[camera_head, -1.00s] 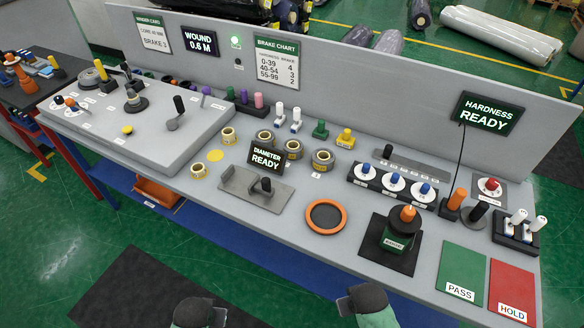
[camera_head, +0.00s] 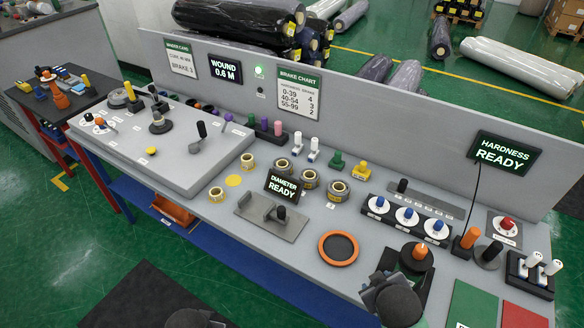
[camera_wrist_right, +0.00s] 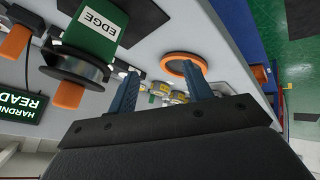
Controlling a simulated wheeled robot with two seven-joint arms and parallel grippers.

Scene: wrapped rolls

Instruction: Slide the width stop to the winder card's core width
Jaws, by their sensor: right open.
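The winder card (camera_head: 181,60) is on the back panel at the left; its core-width line is too small to read surely, and below it reads BRAKE 3. A grey strip with several small labels (camera_head: 428,204) and a black knob (camera_head: 402,186) at its left end lies behind the blue dials; I cannot be sure this is the width stop. My right gripper (camera_head: 378,290) is above the bench's front edge, near the green EDGE block. The right wrist view shows its fingers (camera_wrist_right: 160,92) apart and empty. My left gripper (camera_head: 195,318) is cut off by the bottom edge.
An orange ring (camera_head: 338,248) lies on the bench left of the right gripper. The DIAMETER display (camera_head: 283,187), rolls (camera_head: 310,178) and the blue dials (camera_head: 408,216) fill the middle. The green block (camera_wrist_right: 92,35) stands beside the right gripper. PASS and HOLD pads are at right.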

